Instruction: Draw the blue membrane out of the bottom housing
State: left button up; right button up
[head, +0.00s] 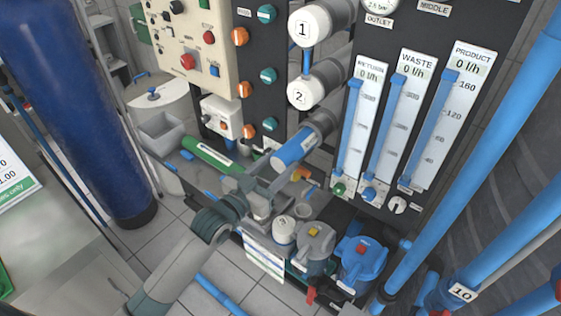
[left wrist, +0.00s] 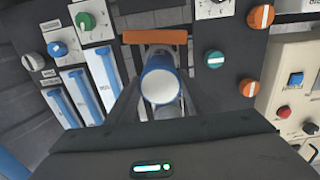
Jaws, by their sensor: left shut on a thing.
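The blue membrane (head: 295,149) is a blue cylinder with a pale end. It sticks out, tilted, from the grey bottom housing (head: 321,121), below the housings marked 1 and 2. In the left wrist view the membrane (left wrist: 160,84) points its pale round end at the camera, between the fingers. My left gripper (head: 283,178) is shut on the membrane near its outer end. How much of the membrane is still inside the housing is hidden. A white cap (head: 284,229) with a mark like 3 stands on the bench below. My right gripper is not in view.
A green tube (head: 208,155) lies on the bench, left of my gripper, near a grey bin (head: 160,132). A grey pump (head: 316,240) and a blue pump (head: 361,263) stand at the lower right. The flow meter panel (head: 420,115) rises right of the housing.

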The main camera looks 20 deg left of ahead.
pick_arm(q)
jog(key=shift+s+a, duration=0.1)
jog(key=shift+s, duration=0.15)
jog(key=o, duration=1.3)
jog(key=shift+f, duration=0.15)
jog(key=b+v, duration=0.5)
jog(key=v, duration=1.2)
jog(key=shift+s+b, duration=0.2)
jog(key=shift+b, duration=0.1)
jog(key=shift+a, duration=0.1)
